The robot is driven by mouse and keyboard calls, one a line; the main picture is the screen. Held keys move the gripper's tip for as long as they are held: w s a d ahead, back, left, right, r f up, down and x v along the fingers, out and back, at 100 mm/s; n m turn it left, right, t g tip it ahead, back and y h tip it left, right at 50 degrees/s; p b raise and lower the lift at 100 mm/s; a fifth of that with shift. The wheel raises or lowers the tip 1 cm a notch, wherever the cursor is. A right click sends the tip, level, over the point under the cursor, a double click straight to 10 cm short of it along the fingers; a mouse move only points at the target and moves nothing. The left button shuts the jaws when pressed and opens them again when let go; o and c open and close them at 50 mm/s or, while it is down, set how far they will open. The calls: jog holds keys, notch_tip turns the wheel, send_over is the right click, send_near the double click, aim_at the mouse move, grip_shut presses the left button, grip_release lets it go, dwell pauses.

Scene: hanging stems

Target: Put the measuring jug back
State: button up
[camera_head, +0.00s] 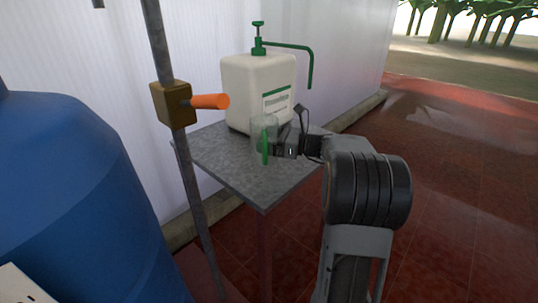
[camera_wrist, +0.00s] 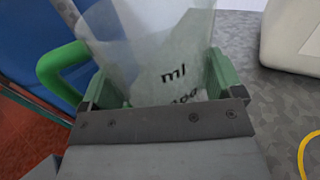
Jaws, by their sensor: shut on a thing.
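The measuring jug (camera_head: 259,132) is clear with a green handle and stands over the grey table in front of the white canister. In the wrist view the jug (camera_wrist: 160,50) fills the upper middle, with "ml" printed on its wall and its green handle at the left. My gripper (camera_wrist: 165,95) is shut on the jug, with a finger on either side of its wall. In the head view my gripper (camera_head: 276,148) reaches in from the right. I cannot tell whether the jug's base touches the table; its lower part is hidden in the wrist view.
The small grey table (camera_head: 215,155) stands by a white wall. A white canister (camera_head: 255,85) with a green pump and spout fills its back. A pipe with an orange-handled valve (camera_head: 175,104) rises at the table's left, beside a blue barrel (camera_head: 75,200). Red tiled floor lies open at right.

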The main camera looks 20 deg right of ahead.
jog(key=shift+w+d+f, duration=0.2)
jog(key=shift+w+f, duration=0.15)
jog(key=shift+f, duration=0.15)
jog(key=shift+w+d+f+b, duration=0.15)
jog(key=shift+f+b, duration=0.65)
jog(key=shift+f, duration=0.95)
jog(key=shift+f, duration=0.1)
jog(key=o, duration=0.8)
jog(key=p+v, duration=0.1)
jog(key=v, duration=0.4)
jog(key=p+v, duration=0.2)
jog(key=v, duration=0.3)
jog(key=shift+d+r, duration=0.2)
jog(key=shift+d, duration=0.05)
jog(key=shift+s+d+f, duration=0.1)
jog(key=shift+s+d, duration=0.35)
jog(key=shift+s, duration=0.1)
